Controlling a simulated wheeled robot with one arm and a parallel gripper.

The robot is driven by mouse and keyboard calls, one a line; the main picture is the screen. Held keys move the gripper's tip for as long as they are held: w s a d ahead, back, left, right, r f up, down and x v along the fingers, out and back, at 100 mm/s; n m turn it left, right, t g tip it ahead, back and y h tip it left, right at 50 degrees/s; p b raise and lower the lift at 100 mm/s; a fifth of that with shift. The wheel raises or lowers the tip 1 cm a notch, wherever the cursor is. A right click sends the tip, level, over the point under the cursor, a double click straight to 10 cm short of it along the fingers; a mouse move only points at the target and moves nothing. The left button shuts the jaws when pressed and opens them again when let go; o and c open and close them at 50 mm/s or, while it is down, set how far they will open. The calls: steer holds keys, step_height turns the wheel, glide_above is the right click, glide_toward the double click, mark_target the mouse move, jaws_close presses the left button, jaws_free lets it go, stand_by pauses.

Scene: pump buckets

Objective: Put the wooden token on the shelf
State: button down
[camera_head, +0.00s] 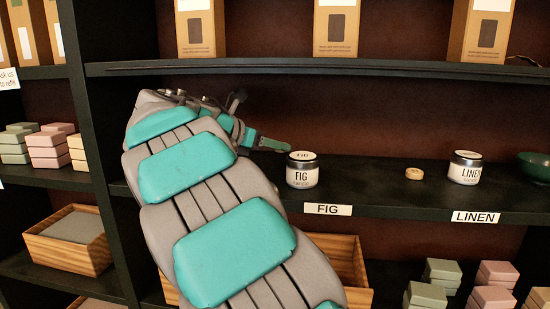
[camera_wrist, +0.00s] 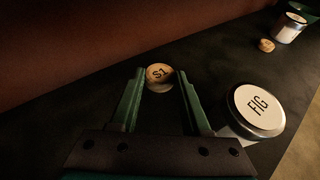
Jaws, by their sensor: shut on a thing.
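A round wooden token (camera_wrist: 159,73) marked "S1" sits between the two green fingertips of my gripper (camera_wrist: 160,76) in the wrist view. My gripper is shut on it, low by the dark shelf (camera_head: 365,190). I cannot tell whether the token touches the shelf. In the head view my gripper (camera_head: 272,145) reaches in just left of the FIG tin, and I cannot make out the held token there. A second wooden token (camera_head: 414,173) lies on the shelf left of the LINEN tin; it also shows in the wrist view (camera_wrist: 266,45).
The FIG tin (camera_head: 302,170) stands close to the right of my gripper, and the LINEN tin (camera_head: 465,167) farther right. A green bowl (camera_head: 534,167) is at the right end. The upper shelf (camera_head: 330,67) with boxes hangs above. The shelf between the tins is mostly clear.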

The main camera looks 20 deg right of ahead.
mark_target(274, 167)
steer(key=shift+f, duration=1.8)
steer(key=shift+c, duration=1.8)
jaws_free()
steer(key=shift+f, duration=0.1)
steer(key=v, duration=1.2)
steer(key=shift+w, duration=0.1)
